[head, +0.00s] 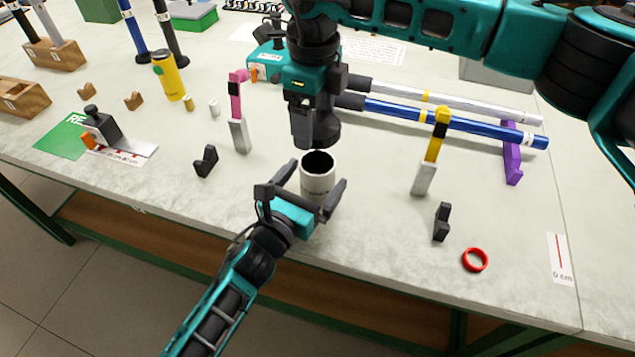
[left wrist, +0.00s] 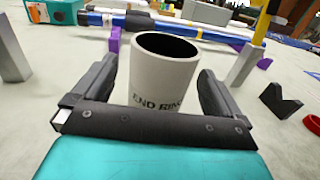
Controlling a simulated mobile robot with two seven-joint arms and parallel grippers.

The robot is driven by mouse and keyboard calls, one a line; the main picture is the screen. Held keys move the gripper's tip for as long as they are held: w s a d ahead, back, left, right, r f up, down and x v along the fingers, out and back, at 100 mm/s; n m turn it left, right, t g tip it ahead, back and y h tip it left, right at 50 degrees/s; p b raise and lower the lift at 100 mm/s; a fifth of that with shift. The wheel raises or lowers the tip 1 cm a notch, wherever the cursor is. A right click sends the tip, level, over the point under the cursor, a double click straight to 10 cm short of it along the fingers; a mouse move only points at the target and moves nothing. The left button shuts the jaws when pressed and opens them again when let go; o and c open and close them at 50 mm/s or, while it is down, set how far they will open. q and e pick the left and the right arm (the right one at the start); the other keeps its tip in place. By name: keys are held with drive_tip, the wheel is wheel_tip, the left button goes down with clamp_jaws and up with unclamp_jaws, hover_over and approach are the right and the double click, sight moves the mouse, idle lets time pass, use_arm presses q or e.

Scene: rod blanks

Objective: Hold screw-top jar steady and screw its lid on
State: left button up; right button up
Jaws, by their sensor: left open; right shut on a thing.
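The screw-top jar (head: 318,180) is a white upright cylinder with an open dark mouth, standing on the bench near its front edge. In the left wrist view the jar (left wrist: 163,85) shows dark lettering reading "END RIN…". My left gripper (head: 312,190) is open, with one finger on each side of the jar and visible gaps between. My right gripper (head: 311,112) points down just above the jar. It is shut on a dark round piece (head: 325,136), apparently the lid, held above the jar's mouth and apart from it.
A grey upright with a pink top (head: 237,105) and one with a yellow top (head: 432,155) flank the jar. Black V-blocks (head: 206,161) (head: 441,222) and a red ring (head: 475,260) lie nearby. Blue and silver rods (head: 450,119) lie behind.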

use_arm(q)
drive_tip(key=shift+w+d, duration=0.4)
drive_tip(key=shift+w, duration=0.2)
drive_tip(key=c, duration=1.5)
use_arm(e)
hover_over(314, 153)
drive_tip(key=s, duration=0.3)
drive_tip(key=shift+w+f, duration=0.15)
drive_tip(key=shift+f, duration=2.35)
drive_tip(key=shift+f, duration=0.9)
drive_tip(key=shift+f, duration=0.5)
